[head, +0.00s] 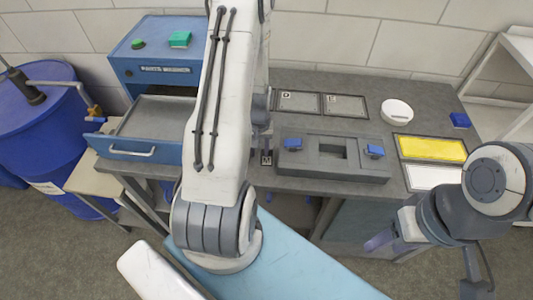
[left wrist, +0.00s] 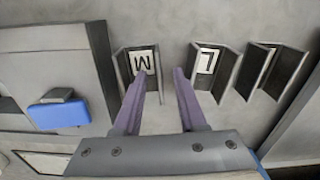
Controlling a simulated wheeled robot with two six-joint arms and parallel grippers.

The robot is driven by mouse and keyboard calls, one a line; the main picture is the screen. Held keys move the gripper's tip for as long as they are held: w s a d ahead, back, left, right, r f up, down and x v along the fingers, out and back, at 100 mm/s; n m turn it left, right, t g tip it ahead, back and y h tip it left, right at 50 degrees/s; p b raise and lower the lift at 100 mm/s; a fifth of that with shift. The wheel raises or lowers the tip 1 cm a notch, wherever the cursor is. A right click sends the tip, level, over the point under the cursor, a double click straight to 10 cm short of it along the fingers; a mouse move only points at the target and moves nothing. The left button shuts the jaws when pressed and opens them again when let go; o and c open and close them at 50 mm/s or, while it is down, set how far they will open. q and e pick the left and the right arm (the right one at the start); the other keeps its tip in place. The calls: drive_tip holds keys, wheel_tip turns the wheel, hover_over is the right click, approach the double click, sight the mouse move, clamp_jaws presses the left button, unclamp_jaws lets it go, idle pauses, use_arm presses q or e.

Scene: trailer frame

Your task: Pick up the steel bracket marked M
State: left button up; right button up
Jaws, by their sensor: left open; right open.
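The steel bracket marked M (left wrist: 140,62) is a dark angled piece with a white label, standing on the grey bench top. In the head view a small part of it (head: 267,158) shows just right of my left arm. My right gripper (head: 378,242) is open in front of the bench, well away from the brackets.
A bracket marked L (left wrist: 208,68) and another bracket (left wrist: 270,72), its label unseen, stand to the right. A grey fixture (head: 330,172) with blue clamps (head: 375,151) is beside the M bracket. An open drawer (head: 150,122), yellow panel (head: 432,149) and white disc (head: 397,112) are around.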

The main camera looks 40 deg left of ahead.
use_arm(q)
drive_tip(key=shift+f, duration=0.55)
clamp_jaws()
idle(1.0)
